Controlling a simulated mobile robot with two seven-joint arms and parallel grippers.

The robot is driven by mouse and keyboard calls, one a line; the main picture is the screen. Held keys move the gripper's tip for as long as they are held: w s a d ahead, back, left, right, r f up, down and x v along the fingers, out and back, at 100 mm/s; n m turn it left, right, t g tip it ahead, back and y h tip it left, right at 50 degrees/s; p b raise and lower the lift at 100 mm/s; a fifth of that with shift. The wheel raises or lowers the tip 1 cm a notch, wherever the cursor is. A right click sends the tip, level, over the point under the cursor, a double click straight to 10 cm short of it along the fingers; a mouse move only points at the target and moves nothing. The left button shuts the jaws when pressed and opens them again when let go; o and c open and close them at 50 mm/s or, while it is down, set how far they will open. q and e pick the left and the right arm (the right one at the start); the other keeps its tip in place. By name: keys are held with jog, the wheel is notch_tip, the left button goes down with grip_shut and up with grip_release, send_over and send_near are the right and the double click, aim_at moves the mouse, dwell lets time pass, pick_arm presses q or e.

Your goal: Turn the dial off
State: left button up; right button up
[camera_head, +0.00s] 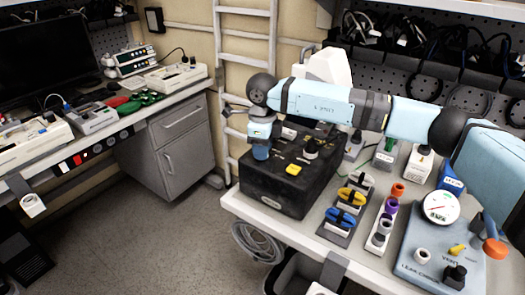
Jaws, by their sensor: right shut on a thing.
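A black pump box (262,190) stands on the bench edge, with a yellow knob (294,169) and a dark knob with a pale cap (311,149) on its top. My right arm reaches in from the right above the bench. My left gripper is not in view.
A blue-grey leak tester (430,255) with a round gauge (441,207) stands at the right. Blue and yellow clamps (340,218) and a strip of coloured knobs (383,226) lie between. A ladder (246,48) stands behind. The floor (150,240) at left is clear.

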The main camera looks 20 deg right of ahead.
jog(key=shift+n, duration=0.4)
jog(key=o, duration=0.9)
jog(key=shift+r, duration=0.3)
notch_tip(320, 180, up, 13)
jog(key=shift+r+b, duration=0.15)
jog(key=shift+b, duration=0.15)
